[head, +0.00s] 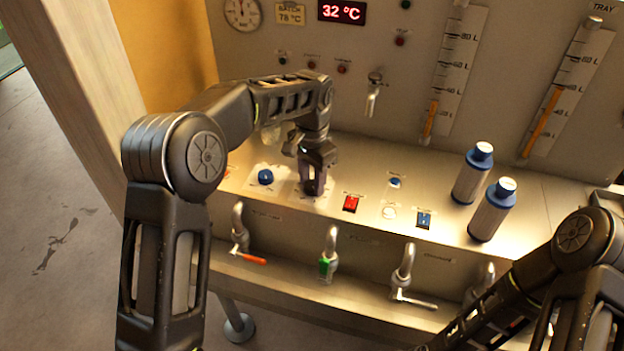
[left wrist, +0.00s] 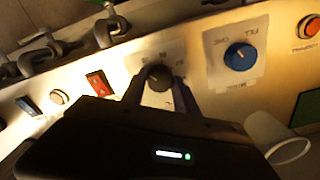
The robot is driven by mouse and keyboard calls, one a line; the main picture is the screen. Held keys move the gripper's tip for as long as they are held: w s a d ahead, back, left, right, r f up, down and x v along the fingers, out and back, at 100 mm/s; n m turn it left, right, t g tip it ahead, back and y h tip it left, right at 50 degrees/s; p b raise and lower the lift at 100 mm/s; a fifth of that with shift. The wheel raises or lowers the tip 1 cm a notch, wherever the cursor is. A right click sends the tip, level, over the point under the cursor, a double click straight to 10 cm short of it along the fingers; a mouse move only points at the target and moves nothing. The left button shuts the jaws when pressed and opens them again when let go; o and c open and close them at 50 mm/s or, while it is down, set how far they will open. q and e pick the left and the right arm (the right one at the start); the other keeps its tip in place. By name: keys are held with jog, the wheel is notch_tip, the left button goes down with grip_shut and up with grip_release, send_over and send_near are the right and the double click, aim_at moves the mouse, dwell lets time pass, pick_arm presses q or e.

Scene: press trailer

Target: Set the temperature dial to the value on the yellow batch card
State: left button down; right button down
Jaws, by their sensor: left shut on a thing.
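The yellow batch card (head: 291,13) on the back panel reads 78 °C. The red digital display (head: 341,11) beside it reads 32 °C. My left gripper (head: 313,188) points down at the sloping console and is shut on the black temperature dial (left wrist: 158,78), with a finger on each side of it. The dial sits on a white scale plate (left wrist: 146,62) whose marks are too blurred to read. In the head view the gripper hides the dial. My right gripper is out of view; only its arm shows at the lower right.
A blue knob (head: 265,176) stands left of my left gripper; a red switch (head: 351,203) and a blue switch (head: 424,220) are to its right. Two blue-capped bottles (head: 473,172) (head: 492,208) stand at the right. Several taps line the front. A white cup (left wrist: 275,140) is nearby.

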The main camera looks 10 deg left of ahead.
aim_at(312, 184)
pick_arm(q)
jog(key=shift+m, duration=1.4)
jog(key=c, duration=0.9)
grip_release()
notch_tip(312, 184, up, 8)
jog(key=shift+f+b, duration=0.1)
jog(key=shift+b, duration=0.4)
